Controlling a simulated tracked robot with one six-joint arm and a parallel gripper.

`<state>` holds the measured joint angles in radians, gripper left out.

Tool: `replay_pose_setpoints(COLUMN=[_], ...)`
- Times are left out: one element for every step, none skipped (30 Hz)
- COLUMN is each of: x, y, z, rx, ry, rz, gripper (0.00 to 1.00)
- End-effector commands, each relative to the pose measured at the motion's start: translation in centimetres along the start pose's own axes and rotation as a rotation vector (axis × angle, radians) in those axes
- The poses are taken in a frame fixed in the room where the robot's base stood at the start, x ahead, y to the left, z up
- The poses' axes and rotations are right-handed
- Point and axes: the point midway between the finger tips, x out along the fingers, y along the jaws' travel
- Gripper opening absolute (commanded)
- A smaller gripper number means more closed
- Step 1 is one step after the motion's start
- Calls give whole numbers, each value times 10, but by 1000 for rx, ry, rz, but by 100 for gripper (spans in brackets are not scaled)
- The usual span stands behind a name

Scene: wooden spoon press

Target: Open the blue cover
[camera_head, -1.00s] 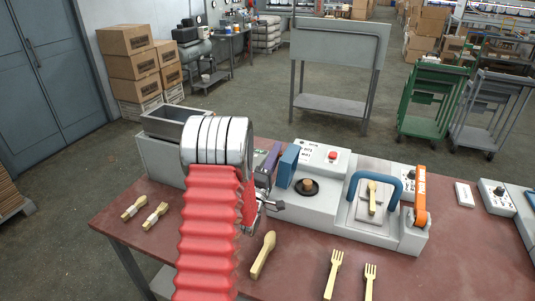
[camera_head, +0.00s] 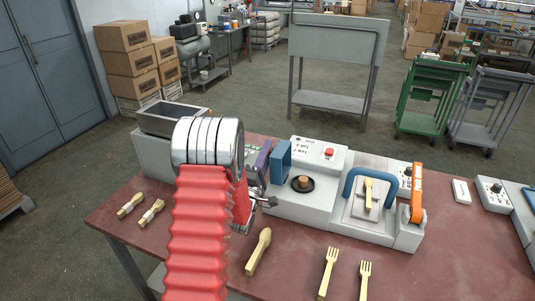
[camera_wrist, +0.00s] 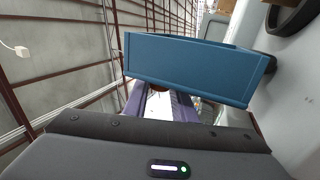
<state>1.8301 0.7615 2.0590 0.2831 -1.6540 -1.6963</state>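The blue cover (camera_head: 281,161) stands nearly upright on the left side of the grey press, beside a black round dish (camera_head: 303,185) with a brown knob-like piece in it. In the wrist view the blue cover (camera_wrist: 195,72) is a wide panel just ahead of my gripper. My gripper (camera_head: 262,158) shows as a purple part close to the left of the cover; the red arm sleeve hides much of the rest. In the wrist view its two purple fingers (camera_wrist: 162,103) are apart with a bright gap between. The cover hides their tips, so contact cannot be told.
A blue handle (camera_head: 370,182) arches over a plate with a wooden spoon (camera_head: 368,192). An orange lever (camera_head: 416,193) stands at right. A grey bin (camera_head: 170,118) is behind my arm. Wooden utensils lie along the table's (camera_head: 445,262) front, with bare room at front right.

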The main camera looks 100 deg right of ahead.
Motion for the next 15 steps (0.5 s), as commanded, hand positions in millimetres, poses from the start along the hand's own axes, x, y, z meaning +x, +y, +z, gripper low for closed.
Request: replay_pose_setpoints(x=[-2,-2,-1,-1,-1,0,0,0,0,0,0,0,0,0,0], y=[-2,-2,-2,-2,-1,-1,-1,-1,0,0,0,0,0,0,0], z=[1,1,1,1,1,1,1,1,1,1,1,1,1,1,1], rx=[-1,-1,-1,-1,-1,-1,-1,0,0,0,0,0,0,0,0], ry=[0,0,0,-1,-1,-1,-1,-1,-1,-1,-1,-1,-1,-1,-1], rz=[-6,-5,-4,-4,-3,-2,-2,-2,-1,-1,0,0,0,0,0], gripper=[27,29,32,34,36,39,40,40,40,40,40,40,40,40,40])
